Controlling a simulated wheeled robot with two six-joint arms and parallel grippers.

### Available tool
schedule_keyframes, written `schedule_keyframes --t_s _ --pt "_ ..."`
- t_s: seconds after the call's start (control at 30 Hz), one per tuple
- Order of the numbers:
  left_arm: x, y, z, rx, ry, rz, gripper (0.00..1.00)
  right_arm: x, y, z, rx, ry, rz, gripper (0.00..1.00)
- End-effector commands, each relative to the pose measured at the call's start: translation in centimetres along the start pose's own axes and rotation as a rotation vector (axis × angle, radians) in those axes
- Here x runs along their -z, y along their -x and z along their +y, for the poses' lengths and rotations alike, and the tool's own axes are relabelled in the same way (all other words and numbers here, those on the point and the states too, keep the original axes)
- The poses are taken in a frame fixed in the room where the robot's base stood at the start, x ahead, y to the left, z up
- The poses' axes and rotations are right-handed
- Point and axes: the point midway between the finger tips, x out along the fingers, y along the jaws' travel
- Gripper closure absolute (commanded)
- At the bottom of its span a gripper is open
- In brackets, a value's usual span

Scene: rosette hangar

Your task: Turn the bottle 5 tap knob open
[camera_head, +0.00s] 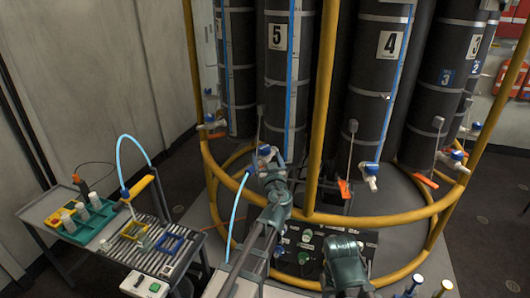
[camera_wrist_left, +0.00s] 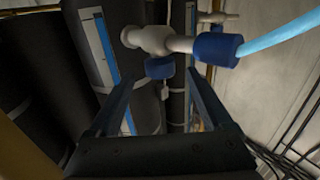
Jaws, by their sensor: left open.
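Bottle 5 (camera_head: 274,80) is a tall black cylinder with a white "5" label and a blue stripe. Its tap (camera_head: 265,151) is low on its front, partly hidden by my left gripper (camera_head: 268,163). In the left wrist view, the pale tap body (camera_wrist_left: 153,39) has a blue knob (camera_wrist_left: 160,68) on its lower side. A blue collar (camera_wrist_left: 218,47) joins it to a light-blue hose (camera_wrist_left: 280,34). My left gripper (camera_wrist_left: 160,76) is open, its two dark fingers apart, with the knob showing between their tips. I cannot tell whether they touch it.
A yellow tubular frame (camera_head: 318,110) rings the bottles. Bottle 4 (camera_head: 380,75) has its own blue-knobbed tap (camera_head: 370,172) to the right. A dark panel with knobs (camera_head: 305,245) lies below. A side bench (camera_head: 120,250) with trays stands at the left.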

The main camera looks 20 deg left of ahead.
Motion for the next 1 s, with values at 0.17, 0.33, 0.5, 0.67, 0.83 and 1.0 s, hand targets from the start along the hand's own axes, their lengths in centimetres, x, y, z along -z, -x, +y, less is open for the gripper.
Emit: schedule_keyframes --t_s 0.17,0.33,0.5,0.67,0.83,1.0 --pt "0.0 4.3 -0.1 -0.003 0.0 0.0 0.17 0.0 0.0 0.0 0.0 0.0 0.0 0.5" --pt "0.0 6.7 0.0 -0.002 0.0 0.0 0.17 0.0 0.0 0.0 0.0 0.0 0.0 0.5" --pt "0.0 7.8 0.0 0.0 0.0 0.0 0.17 0.0 0.0 0.0 0.0 0.0 0.0 0.5" --pt "0.0 8.0 0.0 0.0 0.0 0.0 0.17 0.0 0.0 0.0 0.0 0.0 0.0 0.5" --pt "0.0 8.0 0.0 0.0 0.0 0.0 0.17 0.0 0.0 0.0 0.0 0.0 0.0 0.5" --pt "-0.4 8.3 -0.5 0.031 -0.013 -0.034 0.17 0.0 0.3 0.0 0.0 0.0 0.0 0.5"
